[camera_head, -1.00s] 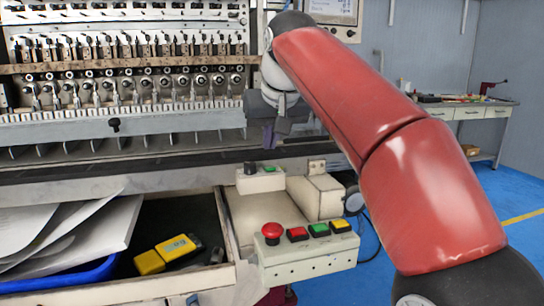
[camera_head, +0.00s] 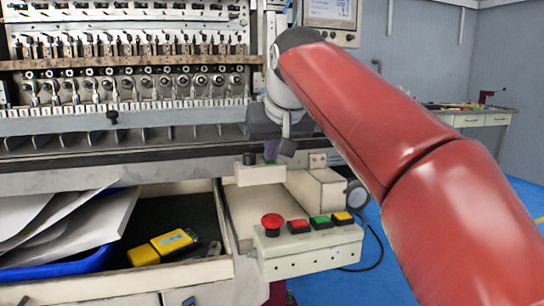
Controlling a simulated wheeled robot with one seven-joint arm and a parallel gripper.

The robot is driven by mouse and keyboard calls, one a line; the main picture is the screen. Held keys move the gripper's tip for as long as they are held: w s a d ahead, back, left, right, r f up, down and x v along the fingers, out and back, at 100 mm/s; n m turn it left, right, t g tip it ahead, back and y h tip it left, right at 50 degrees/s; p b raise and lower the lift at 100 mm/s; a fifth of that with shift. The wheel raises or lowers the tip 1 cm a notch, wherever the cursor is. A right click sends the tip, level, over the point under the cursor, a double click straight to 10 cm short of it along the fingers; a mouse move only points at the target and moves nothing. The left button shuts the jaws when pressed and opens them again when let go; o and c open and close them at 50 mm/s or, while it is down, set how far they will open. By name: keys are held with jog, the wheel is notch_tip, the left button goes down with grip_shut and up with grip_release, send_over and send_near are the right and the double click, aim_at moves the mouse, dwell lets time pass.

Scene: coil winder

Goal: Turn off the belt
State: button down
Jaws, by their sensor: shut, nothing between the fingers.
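A small light-grey switch box (camera_head: 260,175) stands at the machine's front edge, with a black knob (camera_head: 249,159) on its left and a green button on its right. My gripper (camera_head: 272,156) is shut and empty, pointing down over the right part of this box. Its fingertips hide most of the green button; I cannot tell whether they touch it. Nearer, a control panel (camera_head: 312,260) carries a red mushroom button (camera_head: 271,222), a red square button (camera_head: 298,226), a green one (camera_head: 320,222) and a yellow one (camera_head: 342,217). No belt can be made out.
The coil winder (camera_head: 130,90) fills the back left. An open drawer holds a yellow device (camera_head: 172,243) and a blue tray (camera_head: 70,265) with white sheets. A screen (camera_head: 329,10) is above my arm. A workbench (camera_head: 480,117) stands at the back right; blue floor lies clear there.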

jog(key=shift+w, duration=0.1)
jog(key=shift+w+a+r+p, duration=0.2)
jog(key=shift+w+r+p, duration=0.15)
jog(key=shift+w+p, duration=0.45)
jog(key=shift+s, duration=0.15)
jog(key=shift+r, duration=0.1)
jog(key=shift+r+p, duration=0.25)
jog(key=shift+p, duration=0.25)
jog(key=r+p, duration=0.2)
jog(key=s+r+p, duration=0.1)
jog(key=r, duration=0.1)
jog(key=shift+s+d+r+p, duration=0.1)
jog(key=shift+d+r+p, duration=0.05)
jog(key=shift+r+p, duration=0.2)
jog(key=s+d+r+b, duration=0.1)
jog(key=s+d+r, duration=0.1)
jog(key=s+r, duration=0.2)
jog(key=s, duration=0.3)
jog(key=shift+s, duration=0.35)
jog(key=shift+d, duration=0.1)
